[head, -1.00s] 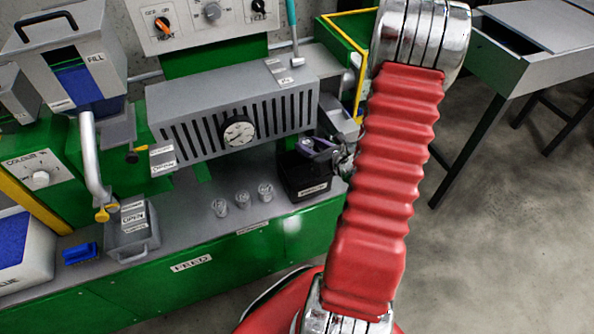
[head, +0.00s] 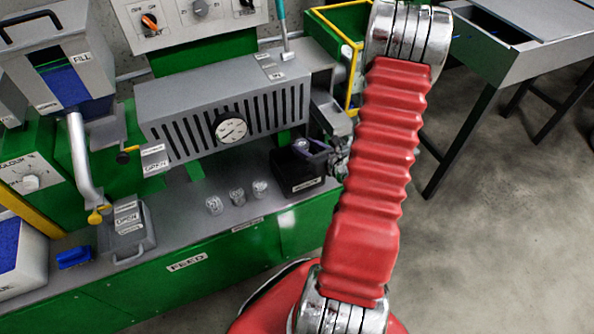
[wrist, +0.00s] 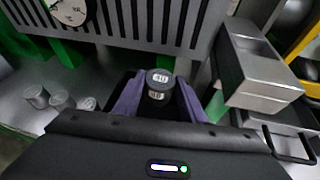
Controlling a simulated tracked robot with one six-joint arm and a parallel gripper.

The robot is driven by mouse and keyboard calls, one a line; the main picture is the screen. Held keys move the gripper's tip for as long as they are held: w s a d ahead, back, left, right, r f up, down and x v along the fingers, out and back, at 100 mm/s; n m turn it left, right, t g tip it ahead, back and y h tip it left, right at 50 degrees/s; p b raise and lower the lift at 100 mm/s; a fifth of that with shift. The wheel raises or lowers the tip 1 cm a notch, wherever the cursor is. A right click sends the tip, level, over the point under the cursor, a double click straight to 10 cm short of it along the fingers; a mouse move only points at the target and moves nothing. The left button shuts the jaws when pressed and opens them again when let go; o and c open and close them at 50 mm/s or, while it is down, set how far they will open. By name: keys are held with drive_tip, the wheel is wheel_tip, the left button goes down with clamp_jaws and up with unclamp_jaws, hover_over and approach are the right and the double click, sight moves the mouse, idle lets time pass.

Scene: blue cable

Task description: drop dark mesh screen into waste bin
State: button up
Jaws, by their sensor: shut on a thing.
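My gripper (wrist: 157,105) has purple fingers and is shut on the dark mesh screen (wrist: 158,85). The screen shows as a short dark cylinder with a grey top and a small pale label between the fingers. I cannot tell how far the screen is inside the bin's rim.
A slotted grey housing with a dial (head: 230,128) rises behind. Grey metal boxes (wrist: 258,75) stand close on the right in the wrist view. A lidded grey box (head: 127,232) sits further left.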

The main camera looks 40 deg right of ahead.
drive_tip(key=shift+f, duration=1.45)
drive_tip(key=o, duration=1.2)
drive_tip(key=shift+o, duration=0.2)
drive_tip(key=shift+s, duration=0.1)
